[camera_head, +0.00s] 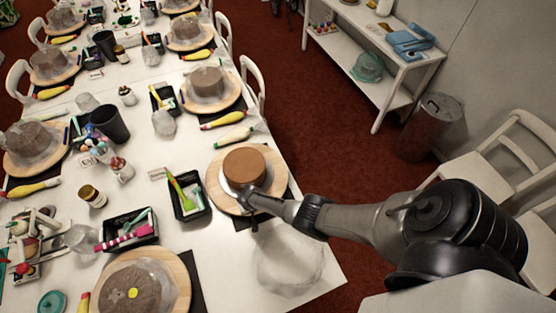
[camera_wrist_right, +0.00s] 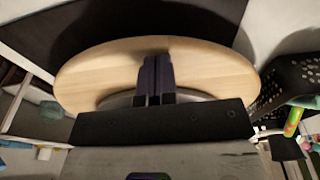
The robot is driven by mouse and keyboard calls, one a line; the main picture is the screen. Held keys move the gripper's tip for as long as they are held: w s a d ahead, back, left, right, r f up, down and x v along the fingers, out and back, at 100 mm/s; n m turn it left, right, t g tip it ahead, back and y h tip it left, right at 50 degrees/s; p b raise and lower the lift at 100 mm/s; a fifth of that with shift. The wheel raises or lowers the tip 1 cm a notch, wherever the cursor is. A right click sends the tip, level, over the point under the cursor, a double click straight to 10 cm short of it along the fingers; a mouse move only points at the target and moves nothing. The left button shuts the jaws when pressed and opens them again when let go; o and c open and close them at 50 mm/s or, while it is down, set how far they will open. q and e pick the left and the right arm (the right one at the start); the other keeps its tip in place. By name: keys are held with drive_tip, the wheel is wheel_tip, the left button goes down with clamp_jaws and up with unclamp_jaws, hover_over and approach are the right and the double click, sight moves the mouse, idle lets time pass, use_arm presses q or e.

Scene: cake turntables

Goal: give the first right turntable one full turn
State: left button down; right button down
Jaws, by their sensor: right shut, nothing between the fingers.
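The turntable (camera_head: 277,165) at the right side of the table has a round wooden top and bears a brown cake (camera_head: 246,164) on a pale disc. My right gripper (camera_head: 249,190) reaches in from the right over the near edge of this turntable. In the right wrist view the wooden top (camera_wrist_right: 105,70) lies just beyond my right gripper (camera_wrist_right: 158,68). Its dark fingers are shut together with nothing between them. They overlap the wood in the picture; whether they touch it I cannot tell. My left gripper is not in view.
A black tray (camera_head: 188,210) with a green-handled tool stands left of the turntable. A crumpled clear cover (camera_head: 288,258) lies in front of it. Another turntable (camera_head: 180,285) with a wrapped cake is at the near left. More wrapped turntables stand farther along the table.

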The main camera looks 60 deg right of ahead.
idle(0.3)
drive_tip(key=shift+s+d, duration=0.2)
drive_tip(key=s+d+p, duration=0.1)
drive_tip(key=s+d, duration=0.2)
drive_tip(key=d, duration=0.1)
drive_tip(key=shift+s+d+p, duration=0.3)
drive_tip(key=shift+s+p, duration=0.05)
drive_tip(key=shift+s, duration=0.05)
drive_tip(key=shift+s+d, duration=0.1)
drive_tip(key=shift+d, duration=0.15)
drive_tip(key=d, duration=0.1)
drive_tip(key=s+d, duration=0.1)
drive_tip(key=d, duration=0.3)
drive_tip(key=shift+s+d+b, duration=0.25)
drive_tip(key=shift+s+b, duration=0.05)
drive_tip(key=shift+s, duration=0.1)
